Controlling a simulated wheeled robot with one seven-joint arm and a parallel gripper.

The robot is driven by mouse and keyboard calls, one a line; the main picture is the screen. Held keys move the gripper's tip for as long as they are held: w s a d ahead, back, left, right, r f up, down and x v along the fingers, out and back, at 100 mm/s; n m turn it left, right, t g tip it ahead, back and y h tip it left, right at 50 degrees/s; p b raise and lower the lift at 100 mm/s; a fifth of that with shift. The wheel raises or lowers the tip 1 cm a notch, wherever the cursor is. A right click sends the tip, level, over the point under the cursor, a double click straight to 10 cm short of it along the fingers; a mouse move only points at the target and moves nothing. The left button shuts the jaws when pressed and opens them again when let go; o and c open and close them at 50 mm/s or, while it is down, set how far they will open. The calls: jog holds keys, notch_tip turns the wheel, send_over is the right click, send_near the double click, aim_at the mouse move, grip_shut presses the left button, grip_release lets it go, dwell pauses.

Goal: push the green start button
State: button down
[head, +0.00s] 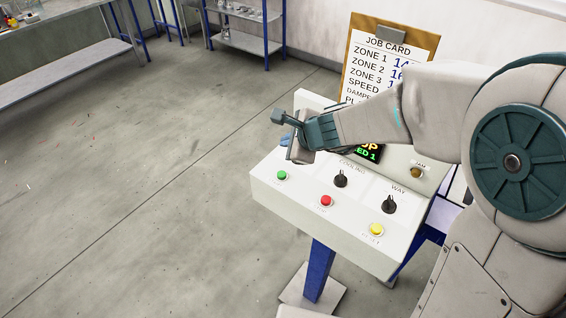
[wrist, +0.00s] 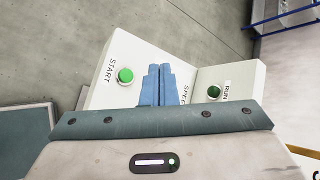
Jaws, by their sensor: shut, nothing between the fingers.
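The green start button (head: 282,175) sits at the left end of the white console's sloped top (head: 262,192). In the wrist view the start button (wrist: 125,75) is a bright green dome in a pale ring beside the word START. My gripper (head: 286,141) is above the left part of the console, up and behind the start button in the head view. In the wrist view its blue fingers (wrist: 158,85) are shut together with nothing between them. They appear to the right of the button, apart from it, and partly cover the SPEED label.
A red button (head: 326,201), a yellow reset button (head: 376,230) and two black knobs (head: 340,179) share the panel. A green run lamp (wrist: 214,92) is on the upright face. A job card (head: 390,60) stands behind. Open floor lies left of the console.

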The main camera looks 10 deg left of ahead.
aim_at(285, 177)
jog(key=shift+w+a+f+m, duration=0.3)
jog(key=shift+a+m, duration=0.2)
jog(key=shift+m, duration=0.1)
jog(key=shift+f, duration=0.1)
notch_tip(285, 177, down, 9)
jog(key=b, duration=0.8)
jog(key=shift+r, duration=0.2)
jog(key=shift+b, duration=0.3)
dwell(1.2)
jog(key=shift+f+b, duration=0.4)
jog(key=shift+b, duration=0.05)
jog(key=shift+f+b, duration=0.5)
dwell(0.5)
dwell(0.4)
jog(key=shift+r+p, duration=0.85)
jog(key=shift+r, duration=0.1)
